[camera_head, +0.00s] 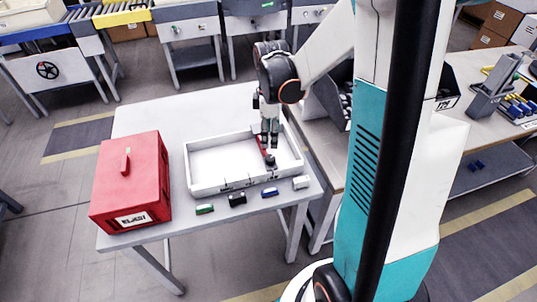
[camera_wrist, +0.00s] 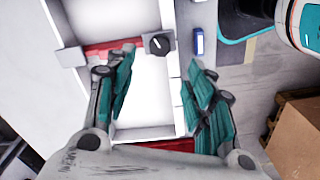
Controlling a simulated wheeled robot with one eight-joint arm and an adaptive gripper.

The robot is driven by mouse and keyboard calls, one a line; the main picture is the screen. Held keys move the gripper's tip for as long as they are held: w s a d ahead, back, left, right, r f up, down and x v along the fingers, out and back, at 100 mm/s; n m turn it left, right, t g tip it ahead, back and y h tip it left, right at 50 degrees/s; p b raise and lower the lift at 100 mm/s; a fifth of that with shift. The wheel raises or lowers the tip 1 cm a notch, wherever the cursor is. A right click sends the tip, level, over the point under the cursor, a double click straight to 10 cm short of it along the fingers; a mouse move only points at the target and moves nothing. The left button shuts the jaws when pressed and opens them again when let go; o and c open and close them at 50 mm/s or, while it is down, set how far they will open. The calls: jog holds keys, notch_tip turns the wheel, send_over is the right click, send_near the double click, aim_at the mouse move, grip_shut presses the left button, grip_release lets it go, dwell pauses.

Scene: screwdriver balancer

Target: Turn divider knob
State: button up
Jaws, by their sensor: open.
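A white tray (camera_head: 188,170) lies on the table, with a red divider (camera_head: 261,145) inside its right part. A dark knob (camera_head: 270,160) sits at the front end of the divider. My gripper (camera_head: 270,142) points down over the divider, close behind the knob. In the wrist view my gripper (camera_wrist: 161,62) is open and empty, its teal fingers apart, with the knob just beyond the fingertips.
A red case (camera_head: 130,185) stands left of the tray. Green (camera_head: 205,209), black (camera_head: 237,199), blue (camera_head: 269,192) and white (camera_head: 301,182) blocks line the tray's front. Another red strip (camera_wrist: 155,145) shows low in the wrist view. The table's back left is clear.

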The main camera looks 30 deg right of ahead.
aim_at(270, 158)
notch_tip(270, 158, down, 11)
jog(key=b, duration=0.3)
jog(key=shift+r, duration=0.15)
jog(key=shift+c, duration=0.3)
jog(key=c, duration=1)
